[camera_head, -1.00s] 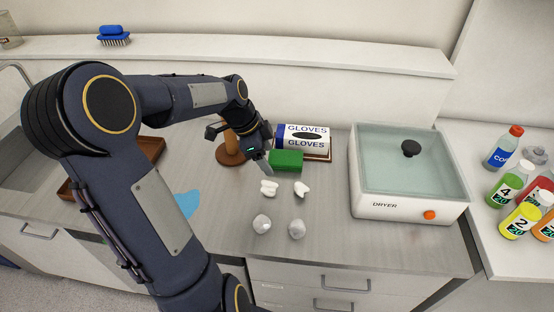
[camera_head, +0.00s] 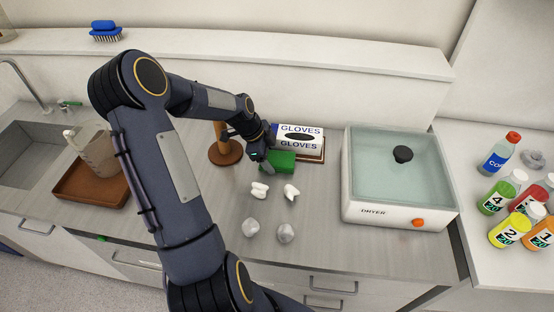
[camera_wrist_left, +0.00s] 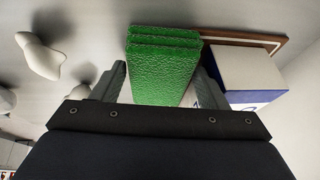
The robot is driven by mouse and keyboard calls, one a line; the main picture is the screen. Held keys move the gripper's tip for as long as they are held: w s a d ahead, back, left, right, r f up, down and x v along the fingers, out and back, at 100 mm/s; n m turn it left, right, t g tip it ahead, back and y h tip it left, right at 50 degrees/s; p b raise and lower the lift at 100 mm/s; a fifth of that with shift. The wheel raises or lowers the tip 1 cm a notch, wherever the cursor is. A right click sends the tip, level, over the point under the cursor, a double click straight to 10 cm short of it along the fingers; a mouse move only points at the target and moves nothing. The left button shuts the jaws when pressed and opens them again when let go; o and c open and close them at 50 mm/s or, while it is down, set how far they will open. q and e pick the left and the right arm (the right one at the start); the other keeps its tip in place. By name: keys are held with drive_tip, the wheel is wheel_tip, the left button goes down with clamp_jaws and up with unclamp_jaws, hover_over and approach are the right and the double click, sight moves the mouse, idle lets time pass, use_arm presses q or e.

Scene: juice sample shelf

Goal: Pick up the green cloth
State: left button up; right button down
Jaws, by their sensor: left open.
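The green cloth (camera_head: 282,161) is a folded stack lying on the counter in front of the glove box. It also shows in the left wrist view (camera_wrist_left: 162,62), its layers visible at the far end. My left gripper (camera_head: 263,163) is open at the left end of the cloth in the head view. In the left wrist view my left gripper (camera_wrist_left: 162,82) has one finger on each side of the cloth, with visible gaps. I cannot tell how deep the fingers reach. My right gripper is not in view.
The glove box (camera_head: 300,138) stands on a brown tray just behind the cloth. A wooden stand (camera_head: 225,152) is close to the left. White crumpled pieces (camera_head: 260,190) lie in front. The dryer (camera_head: 400,180) is to the right; a jug (camera_head: 95,150) sits on a tray at left.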

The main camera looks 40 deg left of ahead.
sight(271, 158)
use_arm(q)
drive_tip(key=c, duration=0.6)
wheel_tip(271, 158, up, 18)
drive_tip(key=shift+r+b, duration=0.1)
drive_tip(key=shift+b, duration=0.95)
